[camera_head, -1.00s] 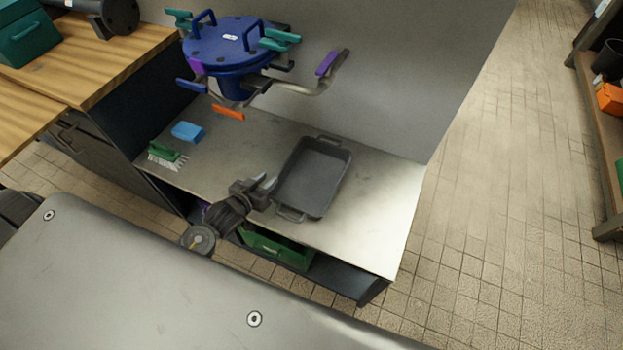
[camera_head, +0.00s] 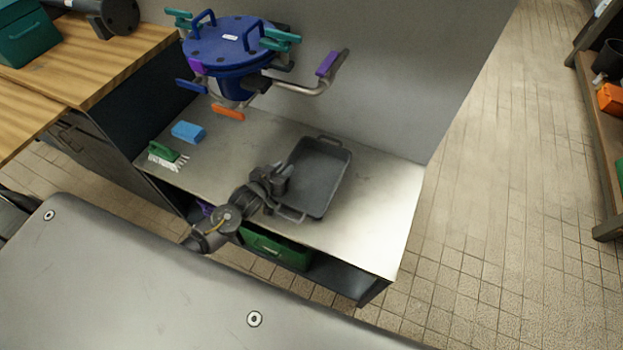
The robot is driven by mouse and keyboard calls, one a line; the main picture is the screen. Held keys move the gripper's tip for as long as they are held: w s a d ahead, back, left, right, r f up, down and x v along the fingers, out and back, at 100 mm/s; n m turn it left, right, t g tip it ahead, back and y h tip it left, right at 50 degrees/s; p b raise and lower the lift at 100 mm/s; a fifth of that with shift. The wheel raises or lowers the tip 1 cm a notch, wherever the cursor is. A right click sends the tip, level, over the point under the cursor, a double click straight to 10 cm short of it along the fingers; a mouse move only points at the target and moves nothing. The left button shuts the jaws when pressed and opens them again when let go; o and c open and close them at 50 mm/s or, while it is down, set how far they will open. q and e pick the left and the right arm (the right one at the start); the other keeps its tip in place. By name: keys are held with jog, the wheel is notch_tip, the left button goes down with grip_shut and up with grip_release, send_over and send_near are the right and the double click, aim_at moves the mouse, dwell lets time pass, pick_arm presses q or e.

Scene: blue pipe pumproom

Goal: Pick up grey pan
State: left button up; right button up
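The grey pan (camera_head: 318,178) is a rectangular, deep tray with a loop handle at its far end and another at its near end. It lies flat on the metal worktop (camera_head: 380,215). My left gripper (camera_head: 284,174) is at the pan's left side, over or against its left rim. Its fingers are small and dark here, and I cannot tell whether they are apart or closed on the rim. My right gripper is not in view.
A blue sponge (camera_head: 188,132) and a green brush (camera_head: 165,155) lie at the worktop's left. A blue valve assembly (camera_head: 235,45) with coloured handles juts from the wall above. A green crate (camera_head: 275,247) sits on the shelf below. The worktop right of the pan is clear.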

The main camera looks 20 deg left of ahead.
pick_arm(q)
grip_shut()
jog(key=shift+r, duration=0.1)
dwell(0.3)
jog(key=shift+r, duration=0.2)
notch_tip(320, 180, up, 2)
jog(key=s+a+r, duration=0.9)
jog(key=s+r, duration=0.1)
jog(key=shift+s+a+r+p, duration=0.15)
jog(key=shift+a+r+p, duration=0.1)
jog(key=shift+p, duration=0.1)
